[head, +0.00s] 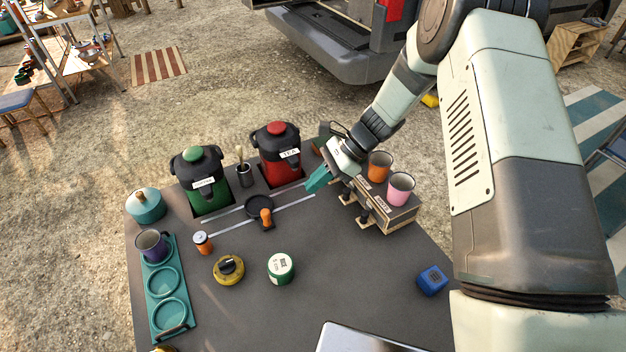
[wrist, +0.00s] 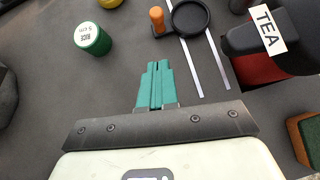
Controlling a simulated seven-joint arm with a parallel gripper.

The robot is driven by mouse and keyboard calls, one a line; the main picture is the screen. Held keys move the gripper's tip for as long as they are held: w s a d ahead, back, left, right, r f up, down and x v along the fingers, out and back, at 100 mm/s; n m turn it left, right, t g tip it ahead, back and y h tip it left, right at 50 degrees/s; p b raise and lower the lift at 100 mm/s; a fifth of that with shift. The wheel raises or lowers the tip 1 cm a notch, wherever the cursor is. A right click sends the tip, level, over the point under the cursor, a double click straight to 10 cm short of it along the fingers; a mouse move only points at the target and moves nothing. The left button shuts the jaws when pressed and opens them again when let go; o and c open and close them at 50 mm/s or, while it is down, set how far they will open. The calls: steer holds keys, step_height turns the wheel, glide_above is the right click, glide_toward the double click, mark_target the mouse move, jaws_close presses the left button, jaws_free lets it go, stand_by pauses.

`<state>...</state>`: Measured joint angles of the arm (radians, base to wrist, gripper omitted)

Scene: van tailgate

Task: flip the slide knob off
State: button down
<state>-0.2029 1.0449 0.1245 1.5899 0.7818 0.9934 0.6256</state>
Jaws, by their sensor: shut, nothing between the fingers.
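My gripper (head: 316,181) is shut and empty, its teal fingers together above the table, left of the wooden box. It shows closed in the wrist view (wrist: 156,82). The wooden box (head: 401,216) carries small labels and dark knobs (head: 366,217) on its front; the label text and the knobs' settings are too small to read. An orange-handled black ring piece (head: 265,217) sits at two pale rails, apart from my fingers; its orange handle (wrist: 157,20) is beyond the fingertips in the wrist view. I cannot tell which of these is the slide knob.
Green (head: 207,182) and red (head: 278,151) dispensers stand at the back. A green tin (head: 281,268), yellow dial (head: 228,270) and blue cube (head: 432,280) are nearer. The middle right tabletop is clear.

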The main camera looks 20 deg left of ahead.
steer(key=x, duration=0.6)
steer(key=s+a, duration=0.2)
steer(key=shift+a+f, duration=0.3)
steer(key=shift+a, duration=0.1)
steer(key=shift+s+a, duration=0.3)
steer(key=shift+a, duration=0.1)
steer(key=s+a, duration=0.8)
steer(key=shift+s+a, duration=0.15)
steer(key=shift+w+d, duration=0.3)
steer(key=shift+d, duration=0.1)
steer(key=w+d, duration=0.2)
steer(key=shift+d+r, duration=0.1)
steer(key=shift+d, duration=0.2)
steer(key=v, duration=1)
